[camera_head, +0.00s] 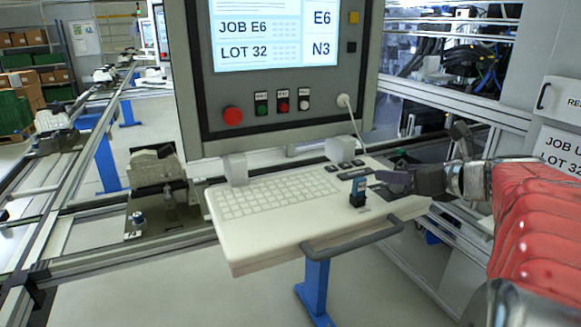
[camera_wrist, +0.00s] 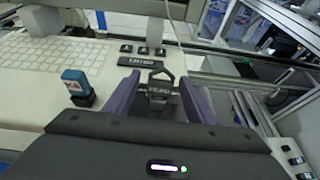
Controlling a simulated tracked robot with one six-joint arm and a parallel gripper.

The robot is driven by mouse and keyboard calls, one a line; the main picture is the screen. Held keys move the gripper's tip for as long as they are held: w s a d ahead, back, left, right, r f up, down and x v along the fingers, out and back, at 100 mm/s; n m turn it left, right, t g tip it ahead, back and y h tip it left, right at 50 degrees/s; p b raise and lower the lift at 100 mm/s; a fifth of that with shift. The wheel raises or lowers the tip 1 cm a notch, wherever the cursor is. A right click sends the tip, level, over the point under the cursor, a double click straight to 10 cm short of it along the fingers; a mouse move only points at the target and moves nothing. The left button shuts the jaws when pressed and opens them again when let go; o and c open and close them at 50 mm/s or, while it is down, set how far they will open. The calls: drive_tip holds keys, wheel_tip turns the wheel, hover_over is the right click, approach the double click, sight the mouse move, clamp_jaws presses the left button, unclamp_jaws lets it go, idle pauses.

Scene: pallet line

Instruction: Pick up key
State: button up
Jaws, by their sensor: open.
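My gripper (camera_wrist: 158,77) is open, with its two purple fingers apart. A dark object with a loop-like top and a small pale label, seemingly the key (camera_wrist: 160,87), is between the fingers in the wrist view. A gap shows on each side of it, so the fingers do not appear to grip it. In the head view my gripper (camera_head: 398,180) is over the right side of the white keyboard shelf (camera_head: 275,232). There the fingers largely hide the dark object.
A blue-topped black block, like a stamp (camera_head: 357,191), stands left of my gripper; it also shows in the wrist view (camera_wrist: 77,87). Black buttons (camera_head: 340,149) and the screen panel (camera_head: 270,80) with a plugged white cable (camera_head: 345,101) are behind. A grey handle (camera_head: 352,238) runs along the front.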

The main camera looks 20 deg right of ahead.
drive_tip(key=c, duration=1.1)
drive_tip(key=shift+r, duration=0.15)
